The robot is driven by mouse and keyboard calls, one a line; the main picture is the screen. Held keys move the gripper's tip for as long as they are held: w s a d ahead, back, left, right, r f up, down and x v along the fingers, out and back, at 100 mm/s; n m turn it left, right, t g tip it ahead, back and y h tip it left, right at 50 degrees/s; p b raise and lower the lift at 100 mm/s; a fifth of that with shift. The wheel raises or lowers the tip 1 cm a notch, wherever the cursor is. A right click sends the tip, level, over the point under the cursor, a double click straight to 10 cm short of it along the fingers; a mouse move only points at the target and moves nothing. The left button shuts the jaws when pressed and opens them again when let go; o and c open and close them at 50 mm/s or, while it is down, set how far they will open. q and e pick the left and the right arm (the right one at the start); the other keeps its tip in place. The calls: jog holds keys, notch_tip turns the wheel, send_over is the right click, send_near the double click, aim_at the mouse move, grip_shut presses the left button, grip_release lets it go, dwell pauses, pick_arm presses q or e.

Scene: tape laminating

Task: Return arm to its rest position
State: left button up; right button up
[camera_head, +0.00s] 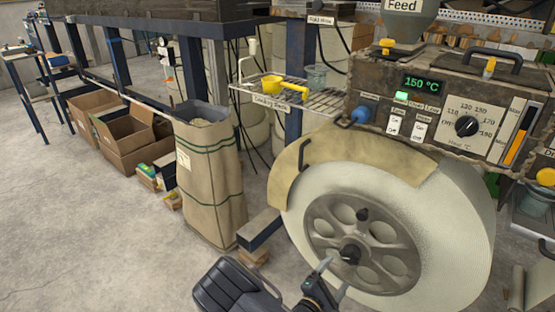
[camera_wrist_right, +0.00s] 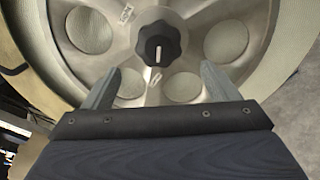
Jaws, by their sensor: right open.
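My right gripper (camera_head: 333,278) is low in front of the large pale roll wheel (camera_head: 455,225), close to its grey spoked hub (camera_head: 320,230). In the right wrist view, its two fingers (camera_wrist_right: 158,90) are spread apart with nothing between them. The black hub knob (camera_head: 350,254) lies just beyond the fingertips and also shows in the right wrist view (camera_wrist_right: 158,42). The fingers look apart from the knob. My left gripper is not in view.
A control box (camera_head: 450,95) with a 150 °C display sits above the wheel. A wire loading shelf (camera_head: 320,103) holds a yellow scoop (camera_head: 272,84). A tall sack (camera_head: 210,180) and cardboard boxes (camera_head: 130,150) stand left. The floor (camera_head: 80,230) at left is clear.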

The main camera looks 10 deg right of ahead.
jog(key=s+a+r+m+g+y, duration=0.1)
jog(key=a+r+m+g+y, duration=0.1)
jog(key=a+r+m+y, duration=0.4)
jog(key=s+a+r+m+g+y, duration=0.1)
jog(key=a+r+m+g+y, duration=0.15)
jog(key=r+m+y, duration=0.65)
jog(key=s+r+y, duration=0.4)
jog(key=s+r, duration=0.3)
jog(key=s, duration=0.1)
jog(key=s+d+r+m+g+h, duration=0.1)
jog(key=s+d+m, duration=0.15)
jog(key=s, duration=1.05)
notch_tip(320, 180, up, 28)
jog(key=p, duration=2.7)
jog(key=shift+s+d+f+p, duration=0.2)
jog(key=shift+s+d+p, duration=0.15)
jog(key=shift+s, duration=0.1)
jog(key=shift+g, duration=0.25)
